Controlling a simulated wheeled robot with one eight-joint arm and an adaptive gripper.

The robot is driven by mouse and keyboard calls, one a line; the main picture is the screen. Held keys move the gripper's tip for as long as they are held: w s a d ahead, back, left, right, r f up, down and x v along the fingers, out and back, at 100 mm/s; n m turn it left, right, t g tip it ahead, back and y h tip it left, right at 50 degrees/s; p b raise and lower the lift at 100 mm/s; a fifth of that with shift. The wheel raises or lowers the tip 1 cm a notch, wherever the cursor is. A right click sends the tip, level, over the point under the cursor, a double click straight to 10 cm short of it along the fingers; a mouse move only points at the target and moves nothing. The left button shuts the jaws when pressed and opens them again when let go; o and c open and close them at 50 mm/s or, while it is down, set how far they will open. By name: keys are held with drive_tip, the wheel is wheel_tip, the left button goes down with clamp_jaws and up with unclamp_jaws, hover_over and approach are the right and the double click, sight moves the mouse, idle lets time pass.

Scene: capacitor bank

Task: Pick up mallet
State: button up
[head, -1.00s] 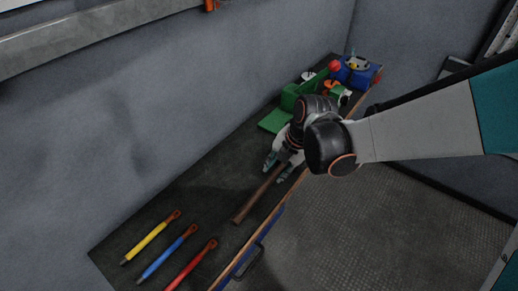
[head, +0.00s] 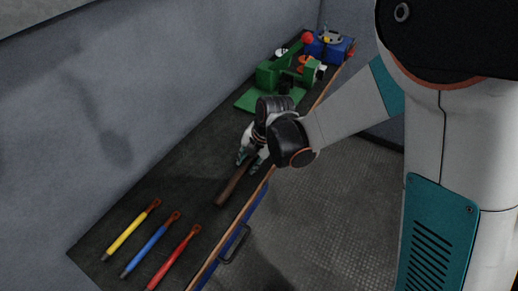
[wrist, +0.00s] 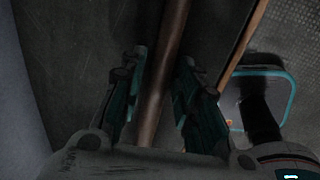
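The mallet's brown wooden handle (head: 231,188) lies on the dark bench top, its near end pointing toward the lower left. My gripper (head: 249,163) is low over the bench at the farther part of the visible handle. In the wrist view the handle (wrist: 165,75) runs lengthwise between the two teal-grey fingers of my gripper (wrist: 162,62). The fingers are open, with gaps on both sides of the handle. The mallet's head is not visible to me; my arm covers the far end in the head view.
Yellow (head: 131,230), blue (head: 150,245) and red (head: 174,258) tools lie at the bench's near end. A green vise-like block (head: 268,75) and a blue box (head: 330,46) stand at the far end. The bench (head: 185,175) meets a grey wall; its front edge has a handle (head: 234,246).

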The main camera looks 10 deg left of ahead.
clamp_jaws()
drive_tip(key=shift+r, duration=0.15)
